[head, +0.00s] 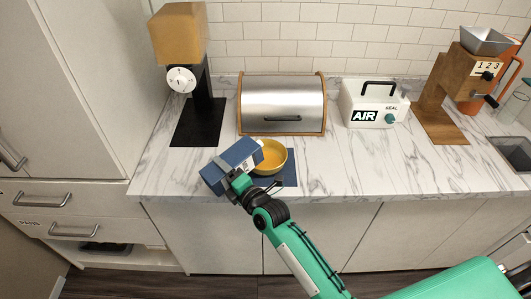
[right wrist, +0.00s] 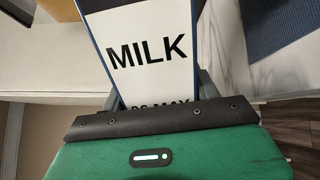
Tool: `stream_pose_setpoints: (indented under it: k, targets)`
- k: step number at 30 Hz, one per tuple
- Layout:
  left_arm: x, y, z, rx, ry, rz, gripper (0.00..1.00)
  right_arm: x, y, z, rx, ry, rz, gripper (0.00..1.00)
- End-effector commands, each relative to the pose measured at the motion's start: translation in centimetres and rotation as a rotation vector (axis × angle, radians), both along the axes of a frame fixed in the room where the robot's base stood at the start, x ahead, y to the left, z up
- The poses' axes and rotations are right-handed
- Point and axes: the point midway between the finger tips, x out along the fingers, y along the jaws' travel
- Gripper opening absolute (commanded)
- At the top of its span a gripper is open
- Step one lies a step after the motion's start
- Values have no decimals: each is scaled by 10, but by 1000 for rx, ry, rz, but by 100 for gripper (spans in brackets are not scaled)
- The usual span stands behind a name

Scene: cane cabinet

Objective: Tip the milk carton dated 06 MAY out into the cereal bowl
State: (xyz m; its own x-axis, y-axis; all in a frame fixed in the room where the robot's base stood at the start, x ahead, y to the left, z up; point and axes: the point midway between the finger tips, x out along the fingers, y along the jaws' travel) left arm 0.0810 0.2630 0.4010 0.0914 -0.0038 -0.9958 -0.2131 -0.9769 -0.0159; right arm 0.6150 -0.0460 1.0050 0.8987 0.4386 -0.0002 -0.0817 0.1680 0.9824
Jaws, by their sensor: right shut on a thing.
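The blue milk carton (head: 217,178) is held tilted over the counter's front edge, its top leaning right towards the cereal bowl (head: 285,161). Its top end is at the bowl's left rim in the head view; whether they touch I cannot tell. No milk stream is visible. My right gripper (head: 238,186) is shut on the carton. In the right wrist view the carton (right wrist: 150,22) shows a white label reading MILK; the date below, partly hidden by the gripper, looks like 06 MAY. The yellow bowl has an orange-yellow inside. My left gripper is not in view.
The bowl stands on a dark blue mat (head: 290,180) near the counter's front edge. Behind are a bread bin (head: 282,103), a white AIR box (head: 372,108) and a dispenser (head: 180,40). A wooden grinder (head: 435,100) stands right. The marble counter (head: 350,165) is clear right of the mat.

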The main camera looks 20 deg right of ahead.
Motion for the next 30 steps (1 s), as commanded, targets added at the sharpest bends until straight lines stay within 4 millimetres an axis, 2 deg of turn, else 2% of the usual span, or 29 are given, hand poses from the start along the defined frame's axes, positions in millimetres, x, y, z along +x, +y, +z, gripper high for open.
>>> stream_pose_setpoints:
  k: [30]
  targets:
    - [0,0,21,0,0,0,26,1,-1,20,124,58,0,33]
